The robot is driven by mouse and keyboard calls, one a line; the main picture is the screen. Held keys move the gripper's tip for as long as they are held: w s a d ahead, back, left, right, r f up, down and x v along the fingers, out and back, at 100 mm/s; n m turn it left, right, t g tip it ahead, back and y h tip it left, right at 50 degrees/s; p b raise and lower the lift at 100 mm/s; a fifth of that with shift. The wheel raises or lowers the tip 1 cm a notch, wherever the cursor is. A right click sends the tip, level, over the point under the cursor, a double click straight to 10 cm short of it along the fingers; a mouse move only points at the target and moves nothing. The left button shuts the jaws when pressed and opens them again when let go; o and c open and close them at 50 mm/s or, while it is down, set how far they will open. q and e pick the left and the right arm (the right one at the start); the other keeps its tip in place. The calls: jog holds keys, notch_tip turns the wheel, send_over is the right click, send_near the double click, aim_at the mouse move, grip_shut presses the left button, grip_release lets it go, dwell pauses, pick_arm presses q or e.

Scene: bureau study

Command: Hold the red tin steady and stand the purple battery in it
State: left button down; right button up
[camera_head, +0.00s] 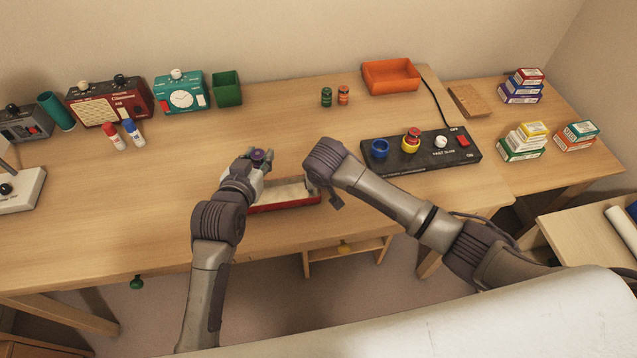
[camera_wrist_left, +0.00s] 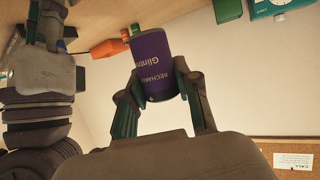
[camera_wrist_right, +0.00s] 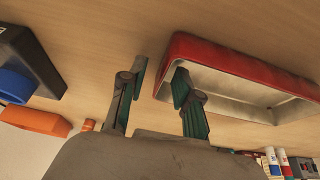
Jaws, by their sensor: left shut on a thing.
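The purple battery (camera_head: 258,155) is held in my left gripper (camera_head: 256,165), near the left end of the red tin as the head view shows it. The left wrist view shows the battery (camera_wrist_left: 153,62) between both fingers (camera_wrist_left: 155,88). The red tin (camera_head: 285,207) is a long open box with a pale inside, lying near the front edge of the desk. My right gripper (camera_wrist_right: 157,80) is open at the tin's (camera_wrist_right: 225,55) end wall, one finger over the inside and one outside. Gaps show beside the wall. The head view mostly hides the right fingers.
A black panel (camera_head: 425,160) with coloured knobs stands right of the tin. Two small batteries, green (camera_head: 326,97) and orange (camera_head: 343,95), stand behind, near an orange tray (camera_head: 391,77). A green cup (camera_head: 227,88) and radios line the back left. The desk left of the tin is clear.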

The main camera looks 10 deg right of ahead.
aim_at(269, 199)
jog(key=shift+w+f, duration=0.1)
jog(key=shift+f, duration=0.05)
grip_shut()
dwell(0.6)
pick_arm(q)
jog(key=shift+f, duration=6)
jog(key=c, duration=0.7)
grip_release()
jog(key=shift+c, duration=0.2)
jog(key=v, duration=1.2)
